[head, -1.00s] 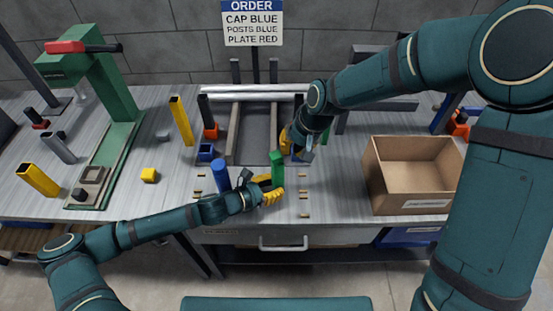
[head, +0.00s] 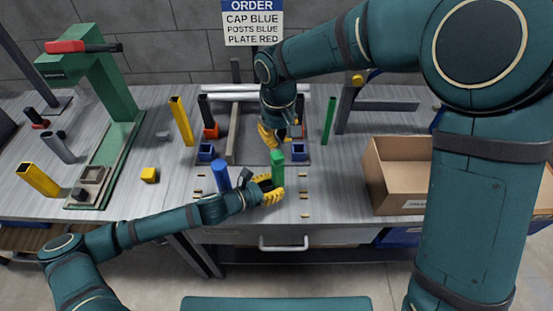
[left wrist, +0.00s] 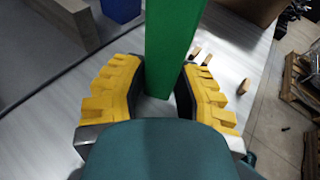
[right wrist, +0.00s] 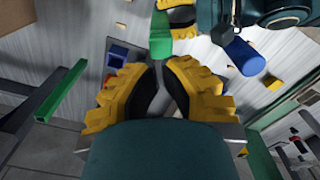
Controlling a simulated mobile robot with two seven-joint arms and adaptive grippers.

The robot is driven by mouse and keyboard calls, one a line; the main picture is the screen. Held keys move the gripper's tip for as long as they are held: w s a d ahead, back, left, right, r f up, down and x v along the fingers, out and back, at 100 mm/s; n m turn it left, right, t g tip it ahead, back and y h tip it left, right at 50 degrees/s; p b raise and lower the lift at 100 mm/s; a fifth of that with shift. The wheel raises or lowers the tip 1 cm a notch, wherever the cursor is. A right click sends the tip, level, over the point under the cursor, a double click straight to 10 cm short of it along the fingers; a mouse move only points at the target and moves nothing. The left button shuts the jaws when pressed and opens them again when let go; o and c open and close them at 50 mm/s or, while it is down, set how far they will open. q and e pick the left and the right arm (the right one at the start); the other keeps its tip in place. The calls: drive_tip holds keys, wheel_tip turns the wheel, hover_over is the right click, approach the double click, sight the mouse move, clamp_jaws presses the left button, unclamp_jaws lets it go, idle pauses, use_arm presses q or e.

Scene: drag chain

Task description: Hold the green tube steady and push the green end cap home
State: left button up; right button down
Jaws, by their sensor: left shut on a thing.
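The green tube (head: 278,176) stands upright near the front middle of the bench. My left gripper (head: 270,187) is shut on it from the left; the left wrist view also shows the tube (left wrist: 172,45) between the yellow fingers. My right gripper (head: 275,140) points down just behind the tube, apart from it. In the right wrist view its fingertips (right wrist: 160,68) are close together with nothing visible between them, and the tube (right wrist: 160,40) lies beyond them. I cannot clearly tell the green end cap apart from the tube's top.
A blue post (head: 221,177) stands left of the tube, close to my left gripper. Blue sockets (head: 207,152) sit at the fixture's corners. Another green post (head: 329,120) stands at the right. A cardboard box (head: 400,195) stands farther right and a green press (head: 105,95) at left.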

sight(278, 155)
drive_tip(key=shift+f, duration=1.15)
drive_tip(key=shift+f, duration=1.7)
idle(0.9)
drive_tip(key=shift+r, duration=3.05)
use_arm(q)
drive_tip(key=o, duration=0.9)
